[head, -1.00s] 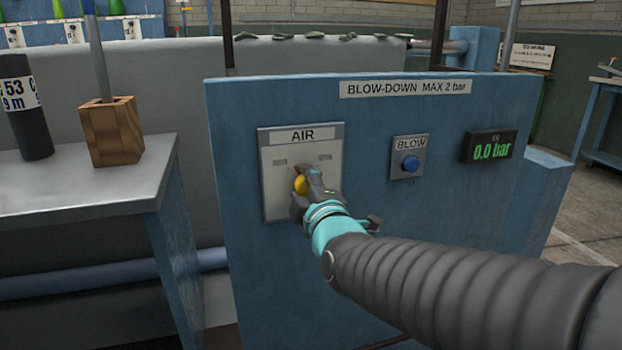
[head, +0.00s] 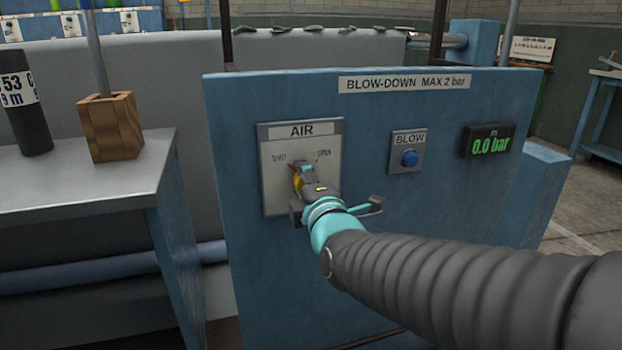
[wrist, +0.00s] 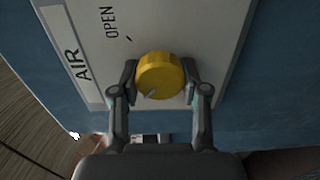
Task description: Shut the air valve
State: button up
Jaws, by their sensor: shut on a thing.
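The air valve is a yellow round knob (wrist: 160,76) on a pale plate (head: 275,185) headed AIR. The plate carries the marks SHUT at left and OPEN at right, above the knob. My gripper (head: 300,180) is at the knob, and in the wrist view its two fingers (wrist: 160,88) stand on either side of the knob, shut on it. In the head view the gripper hides most of the knob. A small white mark shows on the knob's edge in the wrist view; I cannot tell which way the knob points.
Right of the plate are a blue BLOW button (head: 409,158) and a display (head: 488,143) reading 0.0 bar. A grey table (head: 60,195) at left holds a wooden block (head: 110,127) and a dark cylinder (head: 25,115). The blue panel (head: 430,225) is clear below the button.

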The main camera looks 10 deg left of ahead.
jog(key=shift+r, duration=0.25)
jog(key=o, duration=1.1)
jog(key=shift+w+d+f, duration=0.1)
jog(key=shift+o, duration=0.2)
jog(key=v, duration=1.2)
